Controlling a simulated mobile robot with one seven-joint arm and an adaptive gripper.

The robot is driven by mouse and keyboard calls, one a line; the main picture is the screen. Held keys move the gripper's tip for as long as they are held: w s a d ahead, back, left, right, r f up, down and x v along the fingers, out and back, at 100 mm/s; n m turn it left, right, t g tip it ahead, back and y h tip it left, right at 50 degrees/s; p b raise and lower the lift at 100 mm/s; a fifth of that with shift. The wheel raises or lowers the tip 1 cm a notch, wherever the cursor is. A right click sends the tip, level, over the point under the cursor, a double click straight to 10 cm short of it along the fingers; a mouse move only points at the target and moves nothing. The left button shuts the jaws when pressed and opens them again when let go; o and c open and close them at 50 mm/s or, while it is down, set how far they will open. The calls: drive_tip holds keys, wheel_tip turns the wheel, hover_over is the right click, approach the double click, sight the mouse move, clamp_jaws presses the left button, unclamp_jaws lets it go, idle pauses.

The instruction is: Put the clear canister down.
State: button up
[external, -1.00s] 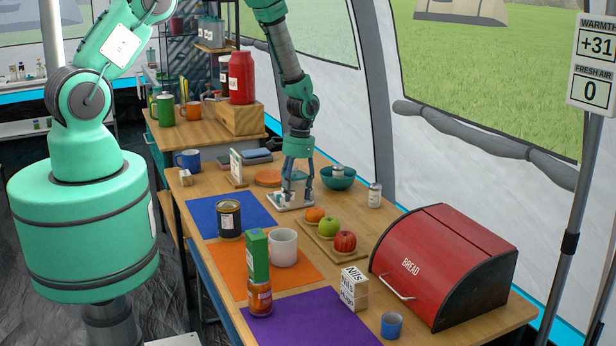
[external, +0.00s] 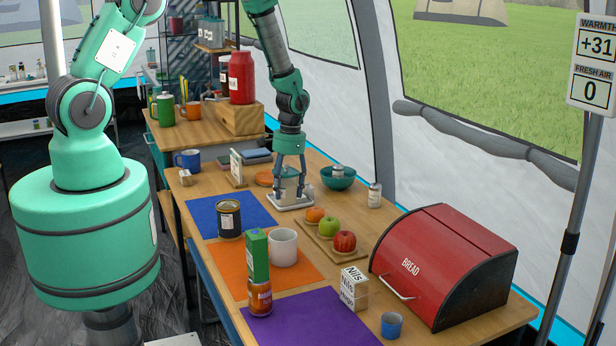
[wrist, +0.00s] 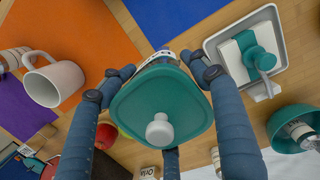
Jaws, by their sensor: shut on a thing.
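The clear canister shows in the wrist view mainly as its teal lid (wrist: 160,105) with a white knob. A strip of its body shows behind the lid. My gripper (wrist: 155,82) has its fingers closed around the canister. In the external view my gripper (external: 290,190) points down in front of or over a white tray (external: 296,208), with the pale canister (external: 287,187) partly hidden between the fingers. The canister's bottom is hidden, so I cannot tell how high it is.
The white tray holds a teal-and-white item (wrist: 262,58). A teal bowl (external: 338,178) and a shaker (external: 374,195) stand to the right. A fruit board (external: 318,243) lies in front. The blue mat (external: 200,218) carries a dark can (external: 229,220); a white mug (external: 283,246) stands on the orange mat.

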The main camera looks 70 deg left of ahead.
drive_tip(key=s+d+r+m+b, duration=0.1)
drive_tip(key=s+d+r+b, duration=0.2)
drive_tip(key=s, duration=0.4)
drive_tip(key=shift+s+d+t, duration=0.25)
drive_tip(key=shift+t, duration=0.05)
drive_tip(key=shift+f, duration=0.15)
drive_tip(key=shift+f+b, duration=0.5)
drive_tip(key=shift+f, duration=2.35)
drive_tip(key=shift+f+b, duration=0.35)
drive_tip(key=shift+f, duration=1.75)
drive_tip(key=shift+f, duration=0.1)
drive_tip(key=o, duration=1.6)
